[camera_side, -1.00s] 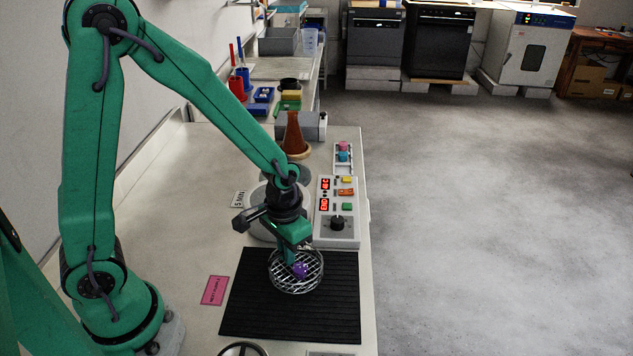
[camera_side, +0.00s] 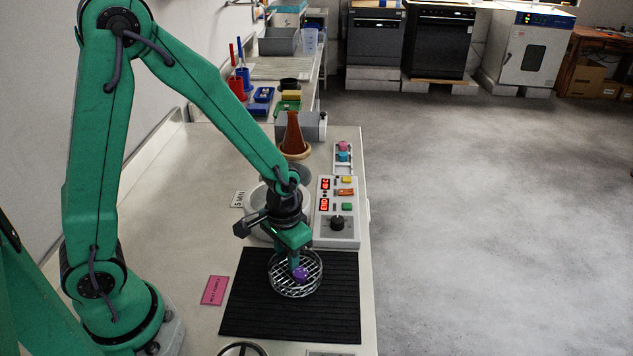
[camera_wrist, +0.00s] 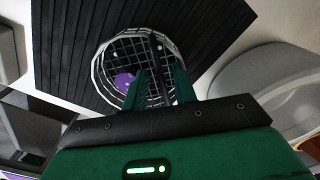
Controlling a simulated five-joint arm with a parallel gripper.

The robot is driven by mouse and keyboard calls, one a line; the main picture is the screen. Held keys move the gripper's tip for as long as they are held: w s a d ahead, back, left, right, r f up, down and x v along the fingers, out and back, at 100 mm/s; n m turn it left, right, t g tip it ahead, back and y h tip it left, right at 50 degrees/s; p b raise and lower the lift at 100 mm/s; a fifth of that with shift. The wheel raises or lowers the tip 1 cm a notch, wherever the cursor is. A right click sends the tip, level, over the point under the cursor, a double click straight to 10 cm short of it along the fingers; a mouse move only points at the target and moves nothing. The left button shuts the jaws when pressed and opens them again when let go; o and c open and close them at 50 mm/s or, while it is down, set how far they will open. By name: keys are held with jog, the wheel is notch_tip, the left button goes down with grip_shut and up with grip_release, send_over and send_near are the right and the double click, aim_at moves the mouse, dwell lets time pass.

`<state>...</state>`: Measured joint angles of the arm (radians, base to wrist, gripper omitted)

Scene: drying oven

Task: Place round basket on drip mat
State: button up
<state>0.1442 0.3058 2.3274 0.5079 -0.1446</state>
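The round basket (camera_side: 311,289) is a wire mesh bowl over the black ribbed drip mat (camera_side: 250,320), near the mat's upper middle. It looks level and seems to rest on the mat. A purple round item (camera_side: 301,273) lies inside it. My gripper (camera_side: 295,265) points down into the basket. In the wrist view my gripper (camera_wrist: 161,70) shows two green fingers apart, with a thin dark bar between them and a clear gap. The basket (camera_wrist: 97,70) surrounds the fingertips, and the purple item (camera_wrist: 123,80) is left of them. The fingers partly hide the basket's near side.
A control box (camera_side: 338,228) with buttons and a knob stands just beyond the mat, beside a round grey vessel (camera_side: 262,232). A pink label (camera_side: 214,290) lies left of the mat. A round-rimmed item (camera_side: 243,349) is at the front edge. The mat's right part is clear.

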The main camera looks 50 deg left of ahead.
aim_at(285, 254)
notch_tip(285, 254, up, 12)
jog(key=shift+r, duration=0.15)
dwell(0.7)
dwell(0.5)
jog(key=s+a+r+t, duration=0.4)
jog(key=s+r+t, duration=0.1)
jog(key=s+r, duration=0.4)
jog(key=shift+s+a+r+t, duration=0.2)
jog(key=shift+a+r+t, duration=0.1)
jog(key=shift+r, duration=0.4)
